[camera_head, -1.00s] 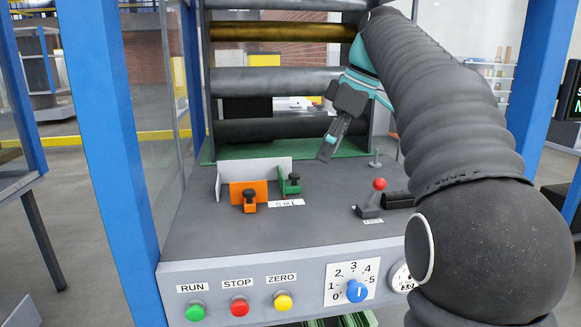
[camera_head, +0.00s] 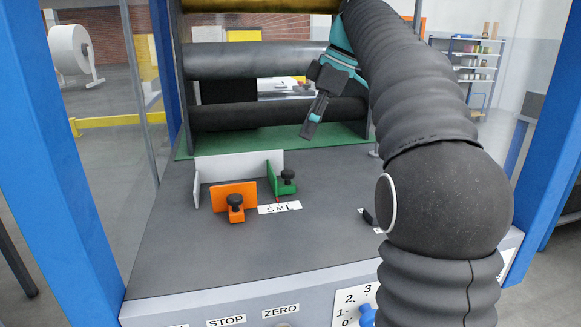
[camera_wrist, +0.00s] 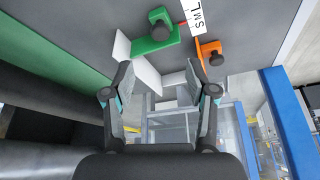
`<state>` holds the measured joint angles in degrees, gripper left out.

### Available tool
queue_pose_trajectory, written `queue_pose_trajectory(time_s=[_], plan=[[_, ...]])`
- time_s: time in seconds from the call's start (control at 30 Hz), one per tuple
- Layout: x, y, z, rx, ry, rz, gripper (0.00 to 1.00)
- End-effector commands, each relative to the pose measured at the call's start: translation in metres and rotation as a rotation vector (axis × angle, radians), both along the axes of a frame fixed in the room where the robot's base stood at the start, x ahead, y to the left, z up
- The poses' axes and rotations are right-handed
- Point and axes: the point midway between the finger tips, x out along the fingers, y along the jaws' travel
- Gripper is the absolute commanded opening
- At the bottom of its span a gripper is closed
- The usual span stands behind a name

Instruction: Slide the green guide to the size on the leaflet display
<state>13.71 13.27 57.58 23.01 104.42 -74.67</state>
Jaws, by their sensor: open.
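The green guide (camera_head: 281,180) stands on the grey worktop with a black knob (camera_head: 288,176) on its foot. The size label (camera_head: 279,208) reading S, M, L lies in front of it, with a small red mark at its back edge near the M. An orange guide (camera_head: 233,196) with a black knob stands to the left. My gripper (camera_head: 309,130) hangs above and behind the green guide, apart from it, empty. In the wrist view my open gripper (camera_wrist: 160,100) has its fingers apart, with the green guide (camera_wrist: 151,39) beyond them. No leaflet display is recognizable.
A white L-shaped fence (camera_head: 240,164) stands behind the guides. Dark rollers (camera_head: 255,60) cross the back above a green strip. Blue posts (camera_head: 50,150) flank the worktop. The front left of the worktop is clear. Part of the front dial panel (camera_head: 352,303) shows.

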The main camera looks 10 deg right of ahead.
Motion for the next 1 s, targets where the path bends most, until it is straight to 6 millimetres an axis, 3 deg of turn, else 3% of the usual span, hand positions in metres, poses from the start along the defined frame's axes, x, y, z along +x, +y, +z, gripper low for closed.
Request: queue_pose_trajectory(time_s=[0.1, 0.5, 0.7, 1.0], plan=[[0.003, 0.010, -0.025, 0.001, 0.003, 0.003, 0.57], [0.013, 0.031, -0.085, 0.000, 0.002, -0.001, 0.57], [0.015, 0.035, -0.097, 0.000, -0.001, -0.004, 0.57], [0.016, 0.036, -0.098, 0.000, -0.001, -0.004, 0.57]])
